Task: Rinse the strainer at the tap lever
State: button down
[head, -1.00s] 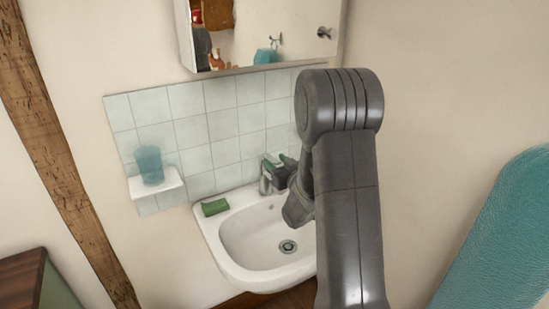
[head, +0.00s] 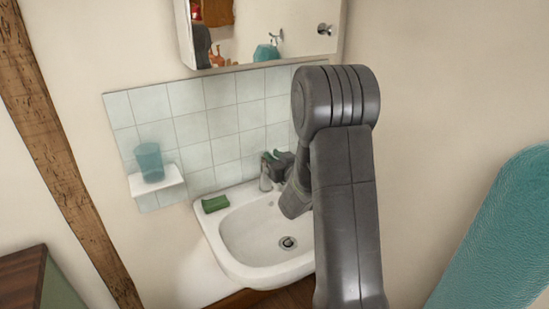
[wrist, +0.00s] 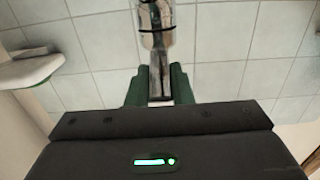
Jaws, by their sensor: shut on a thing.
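The chrome tap (head: 265,182) stands at the back of the white basin. In the wrist view its metal body (wrist: 156,22) is at the top, and the slim tap lever (wrist: 158,72) runs down between my green fingers. My gripper (wrist: 160,86) is shut on the lever; in the head view my gripper (head: 271,157) is at the top of the tap, partly hidden by my arm. I see no loose strainer. A round metal drain (head: 288,242) is in the basin floor. I cannot make out any water.
The basin (head: 225,263) is on the tiled wall, with a green block (head: 215,204) on its left rim. A small white shelf (head: 172,186) with a teal cup (head: 149,162) is to the left. A mirror cabinet (head: 186,40) hangs above. My arm hides the basin's right side.

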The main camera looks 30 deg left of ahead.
jog(key=shift+a+r, duration=0.1)
jog(key=shift+r, duration=0.05)
jog(key=c, duration=1.3)
grip_release()
jog(key=b+v, duration=0.1)
jog(key=v, duration=0.6)
jog(key=b+v, duration=0.1)
jog(key=v, duration=0.5)
jog(key=shift+s+d+r, duration=0.2)
jog(key=shift+d+r, duration=0.05)
jog(key=shift+d, duration=0.1)
